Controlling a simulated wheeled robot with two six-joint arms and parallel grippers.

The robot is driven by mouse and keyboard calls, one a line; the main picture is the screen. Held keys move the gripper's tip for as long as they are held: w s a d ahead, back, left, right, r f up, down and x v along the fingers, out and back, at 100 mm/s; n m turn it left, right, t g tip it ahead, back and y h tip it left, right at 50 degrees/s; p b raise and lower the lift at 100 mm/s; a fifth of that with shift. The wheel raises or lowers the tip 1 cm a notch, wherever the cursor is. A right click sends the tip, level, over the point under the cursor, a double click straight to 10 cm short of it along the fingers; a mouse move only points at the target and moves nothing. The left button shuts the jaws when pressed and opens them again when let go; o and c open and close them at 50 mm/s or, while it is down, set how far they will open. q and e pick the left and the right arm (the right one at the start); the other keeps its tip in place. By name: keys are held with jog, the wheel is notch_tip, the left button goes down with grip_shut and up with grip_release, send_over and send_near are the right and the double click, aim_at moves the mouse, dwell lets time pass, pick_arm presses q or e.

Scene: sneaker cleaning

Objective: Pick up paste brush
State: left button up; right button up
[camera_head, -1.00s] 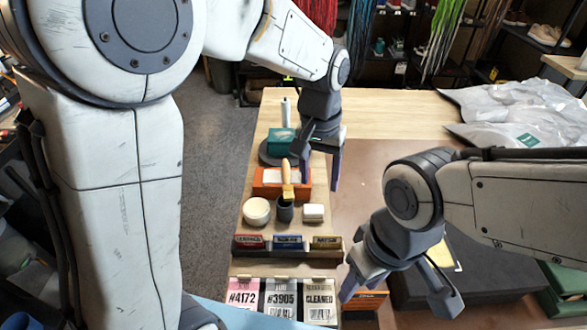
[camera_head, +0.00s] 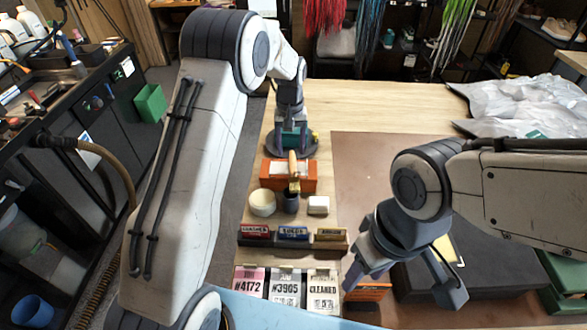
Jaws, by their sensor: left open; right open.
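A brush with a light wooden handle (camera_head: 292,163) stands upright at a dark grey cup (camera_head: 291,202), in front of an orange box (camera_head: 269,175). My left gripper (camera_head: 291,138) is beyond the brush, over a round dark dish (camera_head: 273,150) with a teal item on it; the gripper is open and apart from the brush handle, and its fingertips are partly hard to make out. My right gripper (camera_head: 404,284) is open and empty, over the near right of the table, fingers pointing down.
A round cream jar (camera_head: 262,203) and a white block (camera_head: 318,205) flank the cup. A holder with several labelled packs (camera_head: 293,234) and tag cards (camera_head: 285,283) lie nearer. A black mat (camera_head: 500,267) and plastic bags (camera_head: 525,105) are to the right. The brown mat's middle is clear.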

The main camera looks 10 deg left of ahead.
aim_at(293, 162)
pick_arm(q)
jog(key=shift+d+f+p, duration=0.1)
jog(key=shift+f+p, duration=0.2)
jog(key=shift+f, duration=0.05)
notch_tip(293, 162, down, 4)
jog(key=shift+d+r+p, duration=0.15)
jog(key=shift+p, duration=0.7)
jog(key=shift+f, duration=0.45)
grip_shut()
